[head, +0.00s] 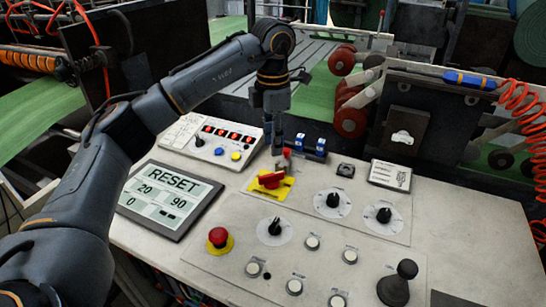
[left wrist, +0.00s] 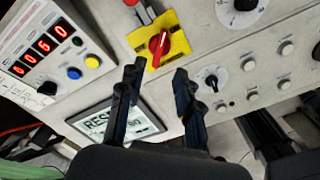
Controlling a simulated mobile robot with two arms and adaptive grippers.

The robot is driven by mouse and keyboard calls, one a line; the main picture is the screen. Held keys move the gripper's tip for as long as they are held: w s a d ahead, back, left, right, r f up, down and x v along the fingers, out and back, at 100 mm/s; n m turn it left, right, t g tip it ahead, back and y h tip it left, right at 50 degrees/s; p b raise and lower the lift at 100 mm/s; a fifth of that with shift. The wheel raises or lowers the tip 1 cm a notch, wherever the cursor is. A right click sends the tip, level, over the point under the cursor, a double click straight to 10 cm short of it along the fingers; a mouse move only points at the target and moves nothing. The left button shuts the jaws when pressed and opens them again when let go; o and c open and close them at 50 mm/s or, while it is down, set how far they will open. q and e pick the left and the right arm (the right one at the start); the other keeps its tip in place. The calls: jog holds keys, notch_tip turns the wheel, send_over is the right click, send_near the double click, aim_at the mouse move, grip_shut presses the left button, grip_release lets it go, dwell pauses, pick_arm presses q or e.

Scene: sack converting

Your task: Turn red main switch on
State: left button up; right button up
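The red main switch (head: 270,180) is a rotary handle on a yellow plate (head: 281,191), set in the sloped console panel. In the head view its handle lies roughly crosswise. In the left wrist view the switch (left wrist: 160,45) shows close, just beyond the fingertips. My left gripper (head: 276,145) points down above and behind the switch in the head view. In the left wrist view its two fingers (left wrist: 158,72) stand apart with nothing between them, and I see no contact with the switch. My right gripper is in neither view.
A screen reading RESET (head: 170,198), a red-digit display box (head: 218,139) and a red emergency button (head: 218,238) lie left. Black dials (head: 333,201), white buttons (head: 312,242) and a joystick (head: 396,284) lie right and in front. Blue switches (head: 310,147) stand behind.

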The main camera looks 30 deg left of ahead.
pick_arm(q)
notch_tip(320, 180, up, 3)
jog(key=shift+f, duration=0.1)
dwell(0.5)
